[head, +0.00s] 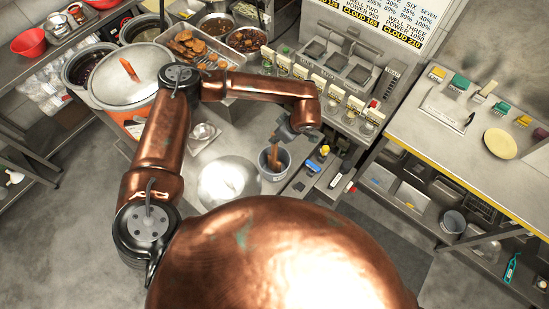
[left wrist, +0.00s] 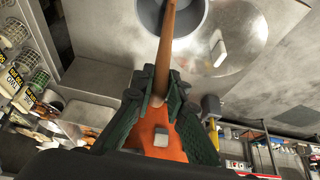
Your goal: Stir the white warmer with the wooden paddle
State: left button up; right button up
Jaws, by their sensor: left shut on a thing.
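The white warmer (head: 285,172) is a round, pale pot set in the counter, seen in the head view just below my left gripper (head: 285,133). The wooden paddle (head: 273,154) slants down from the gripper with its lower end inside the pot's opening. In the left wrist view, my left gripper (left wrist: 158,90) is shut on the paddle, whose brown shaft (left wrist: 167,55) runs up to the pot (left wrist: 201,18). An orange part of it lies between the fingers. The paddle's tip is hard to make out. My right gripper is not in view.
A round metal lid (head: 229,182) lies left of the pot. A large covered orange pot (head: 128,83) and trays of food (head: 199,48) stand behind and left. Dispensers (head: 330,88) line the back. A steel table (head: 460,130) stands right, across the floor.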

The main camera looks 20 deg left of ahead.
pick_arm(q)
grip_shut()
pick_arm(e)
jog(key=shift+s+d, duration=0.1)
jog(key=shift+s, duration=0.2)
pick_arm(q)
jog(key=shift+r+p, duration=1.35)
jog(key=shift+r, duration=2.2)
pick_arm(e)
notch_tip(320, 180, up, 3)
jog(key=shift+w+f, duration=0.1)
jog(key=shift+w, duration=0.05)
